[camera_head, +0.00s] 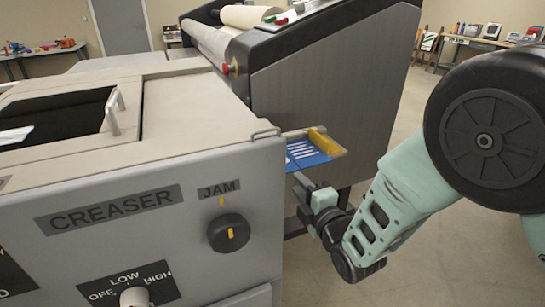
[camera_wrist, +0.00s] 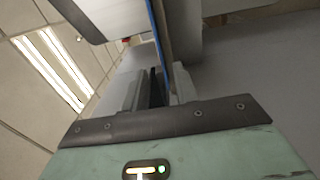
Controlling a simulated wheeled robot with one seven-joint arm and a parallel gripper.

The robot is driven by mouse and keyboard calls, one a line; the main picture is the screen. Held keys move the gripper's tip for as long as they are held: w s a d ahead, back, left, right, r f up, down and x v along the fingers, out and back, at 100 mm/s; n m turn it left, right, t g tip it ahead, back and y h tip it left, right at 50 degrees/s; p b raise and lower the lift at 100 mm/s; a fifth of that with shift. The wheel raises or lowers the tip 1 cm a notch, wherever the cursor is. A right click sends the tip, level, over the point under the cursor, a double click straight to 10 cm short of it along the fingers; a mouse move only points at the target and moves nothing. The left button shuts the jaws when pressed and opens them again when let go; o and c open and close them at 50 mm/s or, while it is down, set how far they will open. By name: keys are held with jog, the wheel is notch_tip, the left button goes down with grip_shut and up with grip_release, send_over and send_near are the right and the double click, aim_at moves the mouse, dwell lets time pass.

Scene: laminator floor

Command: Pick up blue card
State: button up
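My gripper (camera_head: 306,187) is just below and in front of the card's near edge in the head view. In the wrist view, my gripper (camera_wrist: 157,88) has its two fingers on either side of the card's thin blue edge (camera_wrist: 158,25). A dark gap shows between the left finger and the card, so the fingers look open. Whether the right finger touches the card is unclear.
The grey creaser (camera_head: 150,215), with a jam knob (camera_head: 229,233) and a wire handle (camera_head: 265,133), stands close at left. The large laminator (camera_head: 325,90) is behind the tray. Floor at right is clear.

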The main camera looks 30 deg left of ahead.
jog(key=shift+p+x, duration=0.9)
jog(key=shift+x, duration=2.1)
jog(key=shift+f, duration=0.1)
grip_shut()
